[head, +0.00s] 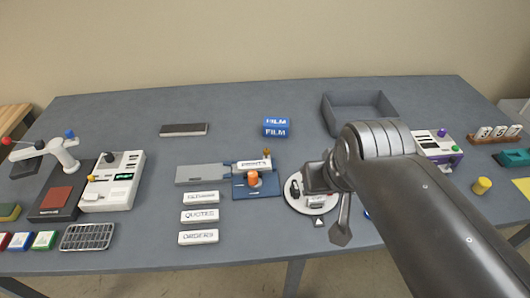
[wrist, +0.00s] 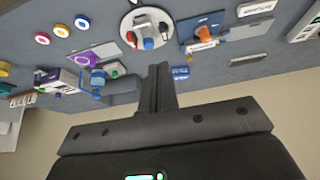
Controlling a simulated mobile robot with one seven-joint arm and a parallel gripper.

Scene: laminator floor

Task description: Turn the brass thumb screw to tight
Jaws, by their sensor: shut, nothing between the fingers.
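A small brass-coloured knob, which looks like the thumb screw (head: 266,153), stands at the back of a blue fixture (head: 264,191) near the middle of the table. An orange knob (head: 253,179) and a white label plate sit on the same fixture. How tight the screw is cannot be read. My gripper (head: 309,180) is to the right of the fixture, above a white round plate (head: 297,206). Its fingers (wrist: 158,68) are shut and empty.
A blue film box (head: 276,127) stands behind the fixture, and a grey open tray (head: 357,112) at the back right. Several white label blocks (head: 200,215) lie to the front left. A white machine (head: 113,182) stands further left. The table between tray and film box is clear.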

